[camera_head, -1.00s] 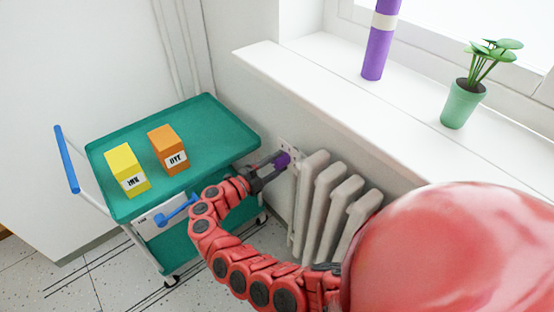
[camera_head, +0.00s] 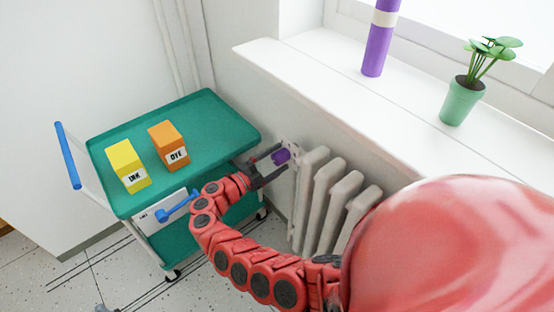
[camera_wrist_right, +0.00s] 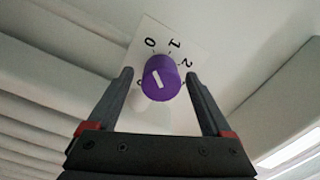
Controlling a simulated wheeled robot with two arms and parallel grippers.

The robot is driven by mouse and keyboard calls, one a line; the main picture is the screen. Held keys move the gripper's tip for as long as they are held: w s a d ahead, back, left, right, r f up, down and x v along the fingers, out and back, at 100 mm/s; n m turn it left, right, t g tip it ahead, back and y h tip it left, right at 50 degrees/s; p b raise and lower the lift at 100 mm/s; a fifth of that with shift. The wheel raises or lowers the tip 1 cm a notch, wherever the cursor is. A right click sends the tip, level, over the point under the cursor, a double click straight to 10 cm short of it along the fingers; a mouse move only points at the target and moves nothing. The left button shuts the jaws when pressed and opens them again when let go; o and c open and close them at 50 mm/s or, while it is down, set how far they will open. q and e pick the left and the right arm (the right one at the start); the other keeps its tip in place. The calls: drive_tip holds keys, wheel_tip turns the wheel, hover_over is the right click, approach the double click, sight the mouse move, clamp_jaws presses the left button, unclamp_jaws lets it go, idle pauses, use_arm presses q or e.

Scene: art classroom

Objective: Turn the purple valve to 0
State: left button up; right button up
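The purple valve (camera_head: 281,156) is a round knob on a white plate on the wall, at the left end of the radiator. In the right wrist view the knob (camera_wrist_right: 161,78) has a white mark whose upper end points up and left, roughly toward the 0. The plate (camera_wrist_right: 172,45) shows 0, 1 and 2; its lower left is partly hidden by a finger. My right gripper (camera_head: 270,165) is open, with one finger on each side of the knob. In the wrist view its fingertips (camera_wrist_right: 160,73) stand apart from the knob.
The white radiator (camera_head: 325,200) is right of the valve, below the windowsill (camera_head: 400,125) with a potted plant (camera_head: 464,100) and purple cylinder (camera_head: 378,40). A teal cart (camera_head: 205,115) holds yellow (camera_head: 128,167) and orange (camera_head: 168,146) boxes, close left of my right gripper.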

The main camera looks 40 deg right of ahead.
drive_tip(key=s+a+b, duration=0.1)
drive_tip(key=a+b, duration=0.8)
drive_tip(key=a, duration=0.8)
drive_tip(key=shift+s+a+f, duration=0.2)
